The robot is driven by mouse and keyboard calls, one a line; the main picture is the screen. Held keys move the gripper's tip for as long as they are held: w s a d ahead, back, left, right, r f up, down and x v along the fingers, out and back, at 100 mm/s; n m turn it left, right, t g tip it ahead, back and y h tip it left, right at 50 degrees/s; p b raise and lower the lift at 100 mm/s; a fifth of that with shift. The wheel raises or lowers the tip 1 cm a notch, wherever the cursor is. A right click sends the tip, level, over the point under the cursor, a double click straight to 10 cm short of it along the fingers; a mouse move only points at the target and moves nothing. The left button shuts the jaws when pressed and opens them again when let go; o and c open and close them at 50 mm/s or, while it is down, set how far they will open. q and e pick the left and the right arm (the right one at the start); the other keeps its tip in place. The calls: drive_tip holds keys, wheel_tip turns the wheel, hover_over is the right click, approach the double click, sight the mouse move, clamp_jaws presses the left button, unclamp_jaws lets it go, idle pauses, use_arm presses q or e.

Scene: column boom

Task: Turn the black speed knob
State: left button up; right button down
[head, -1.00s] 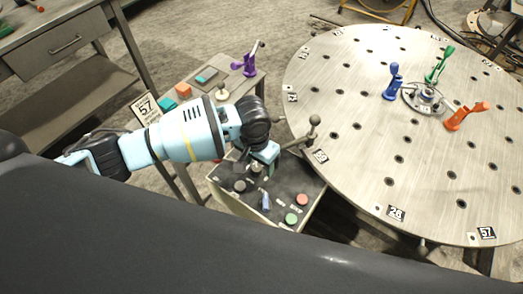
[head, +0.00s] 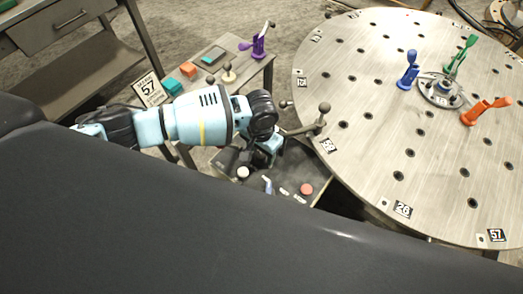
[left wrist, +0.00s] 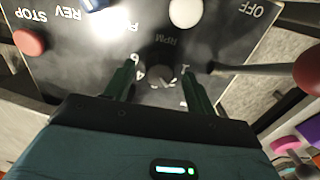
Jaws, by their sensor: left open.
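The black speed knob (left wrist: 162,76) sits on the dark control panel (left wrist: 90,60), beside the upside-down RPM lettering. In the left wrist view my open left gripper (left wrist: 160,82) has one finger on each side of the knob; I cannot tell whether they touch it. In the head view the left gripper (head: 264,158) is over the back part of the panel (head: 289,172) and the knob is hidden under it. My right gripper is not in view.
The panel carries a red button (left wrist: 29,42), a white round piece (left wrist: 185,12) and a blue lever (head: 267,186). A rod with a ball end (head: 323,107) stands close to the gripper. The round table (head: 370,130) with coloured clamps is at right.

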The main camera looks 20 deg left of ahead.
use_arm(q)
drive_tip(key=shift+w+f, duration=0.1)
drive_tip(key=shift+f, duration=0.15)
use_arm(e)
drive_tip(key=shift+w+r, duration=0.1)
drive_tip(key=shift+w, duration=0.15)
use_arm(q)
drive_tip(key=c, duration=1)
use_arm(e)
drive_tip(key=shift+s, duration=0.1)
use_arm(q)
drive_tip(key=shift+m, duration=0.3)
drive_tip(key=shift+r+m+p, duration=0.1)
drive_tip(key=shift+m+p, duration=0.35)
drive_tip(key=shift+m, duration=0.35)
drive_tip(key=m, duration=0.2)
drive_tip(key=shift+m+p, duration=0.3)
drive_tip(key=shift+m, duration=2)
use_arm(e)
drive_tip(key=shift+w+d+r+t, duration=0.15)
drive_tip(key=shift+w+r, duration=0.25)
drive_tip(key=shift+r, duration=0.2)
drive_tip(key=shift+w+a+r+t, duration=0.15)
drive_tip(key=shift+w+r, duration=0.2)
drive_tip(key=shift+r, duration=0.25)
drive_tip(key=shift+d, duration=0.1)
